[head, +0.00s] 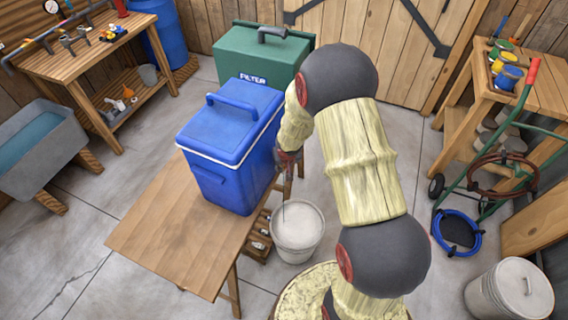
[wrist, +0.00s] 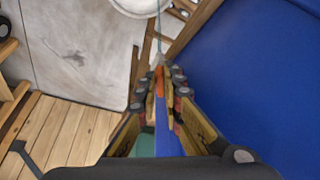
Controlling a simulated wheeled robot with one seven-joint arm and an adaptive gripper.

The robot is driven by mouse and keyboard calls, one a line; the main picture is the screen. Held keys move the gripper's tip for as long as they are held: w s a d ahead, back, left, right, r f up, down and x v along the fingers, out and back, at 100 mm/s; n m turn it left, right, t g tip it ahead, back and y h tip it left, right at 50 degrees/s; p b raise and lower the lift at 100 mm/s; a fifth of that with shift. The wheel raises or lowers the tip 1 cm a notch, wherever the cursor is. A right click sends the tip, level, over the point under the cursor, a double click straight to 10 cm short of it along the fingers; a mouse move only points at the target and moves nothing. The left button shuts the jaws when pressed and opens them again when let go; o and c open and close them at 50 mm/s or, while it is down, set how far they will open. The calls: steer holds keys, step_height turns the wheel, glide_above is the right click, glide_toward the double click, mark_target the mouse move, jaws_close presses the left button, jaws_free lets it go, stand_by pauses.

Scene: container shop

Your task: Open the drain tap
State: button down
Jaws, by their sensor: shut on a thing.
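A blue cooler (head: 228,150) with a closed lid and handle stands on a wooden table. Its blue side wall fills the right of the wrist view (wrist: 260,70). My gripper (wrist: 165,85) is at the cooler's side facing the bucket, shut on a small orange-red piece, the drain tap's handle (wrist: 159,82). The fingers hide most of the tap. In the head view my gripper (head: 288,157) is partly behind my arm, beside the cooler. A thin pale streak (wrist: 158,28) runs from the tap toward a white bucket (head: 298,232) and looks like water.
The wooden table (head: 170,235) is bare in front of the cooler. A green filter box (head: 262,60) stands behind it. A small crate (head: 257,238) sits on the floor next to the bucket. A hand truck (head: 505,150) and shelf are at right.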

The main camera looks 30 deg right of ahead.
steer(key=n+y+p, duration=0.1)
steer(key=n+p, duration=0.2)
steer(key=p, duration=0.5)
steer(key=d+n+y+p, duration=0.1)
steer(key=n+p, duration=0.3)
steer(key=p, duration=0.4)
steer(key=n+y+p, duration=0.2)
steer(key=n+p, duration=0.2)
steer(key=p, duration=0.5)
steer(key=shift+d, duration=0.35)
steer(key=shift+w+g, duration=0.1)
steer(key=shift+g, duration=0.2)
steer(key=c, duration=2.2)
jaws_free()
steer(key=v, duration=1.2)
steer(key=shift+d+f, duration=0.1)
steer(key=shift+d, duration=0.05)
